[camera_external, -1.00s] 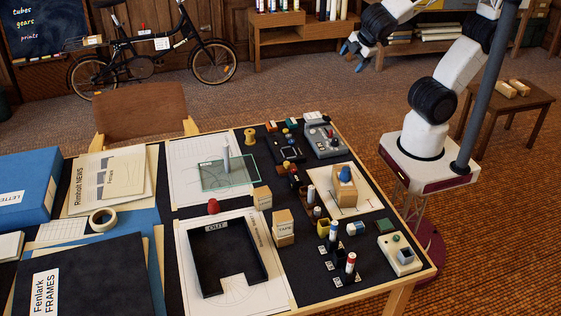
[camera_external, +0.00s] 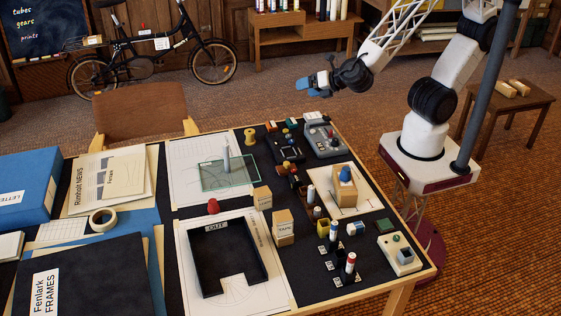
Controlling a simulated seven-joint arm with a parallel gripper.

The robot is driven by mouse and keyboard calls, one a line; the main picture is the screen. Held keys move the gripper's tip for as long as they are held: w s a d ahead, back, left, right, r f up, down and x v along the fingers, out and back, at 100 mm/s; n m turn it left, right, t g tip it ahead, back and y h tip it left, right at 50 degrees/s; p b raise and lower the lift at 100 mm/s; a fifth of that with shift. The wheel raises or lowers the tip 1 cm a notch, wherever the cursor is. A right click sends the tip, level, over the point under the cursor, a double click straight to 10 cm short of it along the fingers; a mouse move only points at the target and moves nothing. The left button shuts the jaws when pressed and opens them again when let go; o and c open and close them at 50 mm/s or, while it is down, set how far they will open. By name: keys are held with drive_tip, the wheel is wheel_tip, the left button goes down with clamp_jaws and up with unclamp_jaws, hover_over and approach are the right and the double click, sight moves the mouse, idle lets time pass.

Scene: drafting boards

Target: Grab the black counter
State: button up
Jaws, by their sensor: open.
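My gripper (camera_external: 306,85), with blue fingertips, is open and empty. It hangs in the air beyond the far edge of the table, pointing left, well above the tabletop. Small coloured pieces lie at the far right part of the table, around a small dark tray (camera_external: 290,154). Several pieces there are dark, and they are too small for me to tell which one is the black counter. My gripper is apart from all of them.
A grey control box (camera_external: 323,140) stands beside the small pieces. A glass sheet with an upright grey cylinder (camera_external: 226,158), tan boxes (camera_external: 283,228), marker stands (camera_external: 350,268) and a black CUT frame (camera_external: 204,277) fill the table. The air above is free.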

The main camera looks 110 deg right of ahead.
drive_tip(key=w+a+f+n+t+y, duration=0.3)
drive_tip(key=w+a+f+n+y, duration=0.15)
drive_tip(key=a+f+n, duration=0.4)
drive_tip(key=n+y, duration=0.4)
drive_tip(key=n, duration=0.3)
hover_over(295, 178)
drive_tip(key=s+d, duration=0.1)
drive_tip(key=s, duration=0.3)
wheel_tip(295, 178, down, 8)
drive_tip(key=r, duration=0.1)
drive_tip(key=shift+s+d+f+h, duration=0.1)
drive_tip(key=shift+d+f+h, duration=0.05)
drive_tip(key=shift+f+h, duration=0.1)
drive_tip(key=shift+f, duration=1.9)
drive_tip(key=shift+f, duration=0.1)
